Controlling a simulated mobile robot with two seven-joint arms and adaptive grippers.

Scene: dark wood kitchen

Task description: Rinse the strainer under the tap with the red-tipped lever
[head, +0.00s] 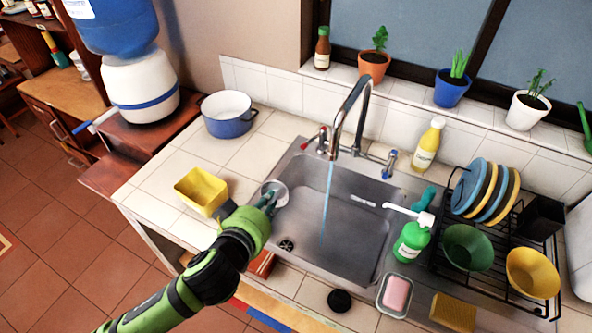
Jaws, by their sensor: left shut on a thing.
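My left gripper (271,203) is shut on the strainer (276,188), a small round grey piece. It holds the strainer over the left edge of the sink (350,225), to the left of the water stream (327,200) and apart from it. The fingers partly cover the strainer. The tap (350,112) arches over the sink, and water runs from its spout down into the basin. The red-tipped lever (321,140) is at the tap's left, and a blue-tipped lever (390,160) is at its right. My right gripper is not in view.
A yellow container (202,191) and a blue pot (228,114) stand left of the sink. A green soap bottle (411,240), a soap dish (395,296) and a dish rack (500,240) crowd the right. A black stopper (340,300) lies in front. The basin is mostly clear.

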